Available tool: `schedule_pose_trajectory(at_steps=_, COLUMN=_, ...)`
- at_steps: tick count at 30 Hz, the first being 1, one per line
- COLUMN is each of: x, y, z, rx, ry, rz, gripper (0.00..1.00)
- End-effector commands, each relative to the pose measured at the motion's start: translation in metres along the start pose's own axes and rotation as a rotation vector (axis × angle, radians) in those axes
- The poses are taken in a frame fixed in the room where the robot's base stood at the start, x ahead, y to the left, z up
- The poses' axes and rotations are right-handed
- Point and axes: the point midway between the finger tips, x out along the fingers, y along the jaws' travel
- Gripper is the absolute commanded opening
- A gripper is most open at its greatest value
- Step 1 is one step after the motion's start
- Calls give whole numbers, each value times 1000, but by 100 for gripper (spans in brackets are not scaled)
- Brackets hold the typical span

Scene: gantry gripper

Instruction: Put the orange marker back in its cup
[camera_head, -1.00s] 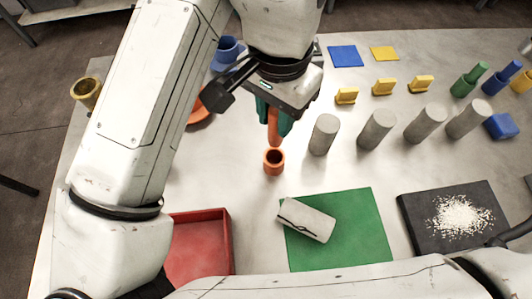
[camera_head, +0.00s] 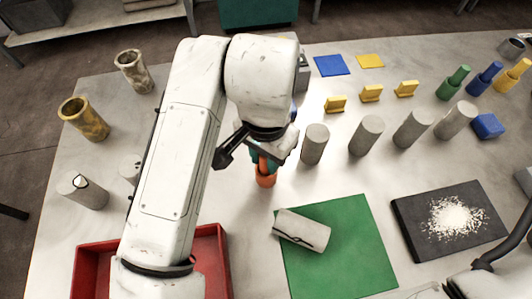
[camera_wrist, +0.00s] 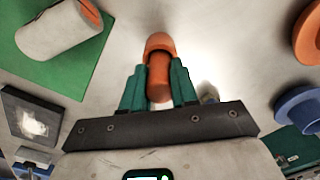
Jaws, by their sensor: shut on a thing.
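The orange marker (camera_wrist: 159,80) is held between the teal fingers of my gripper (camera_wrist: 158,88), which is shut on it. The small orange cup (camera_head: 266,181) stands on the pale table. In the wrist view the cup (camera_wrist: 160,42) is directly beyond the marker, and the marker's far end overlaps its dark mouth. In the head view the marker (camera_head: 263,163) is upright over the cup and its lower end appears to be inside the mouth. How deep it sits is hidden. My gripper (camera_head: 264,158) is just above the cup rim, partly covered by my wrist.
A grey cylinder (camera_head: 302,230) lies on a green mat (camera_head: 350,265) in front. Several grey cylinders stand to the right, the nearest (camera_head: 314,145) close to my gripper. A red tray (camera_head: 215,240) is at front left. Bare table lies between cup and mat.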

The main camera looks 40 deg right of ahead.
Motion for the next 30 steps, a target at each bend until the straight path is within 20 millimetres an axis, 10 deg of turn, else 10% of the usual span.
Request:
schedule_pose_trajectory(at_steps=14, x=8, y=0, z=0, rx=0, ry=1, rz=0, gripper=0)
schedule_pose_trajectory(at_steps=15, x=7, y=0, z=0, rx=0, ry=1, rz=0, gripper=30)
schedule_pose_trajectory(at_steps=23, x=6, y=0, z=0, rx=0, ry=1, rz=0, gripper=54)
schedule_pose_trajectory(at_steps=30, x=6, y=0, z=0, rx=0, ry=0, rz=0, gripper=54)
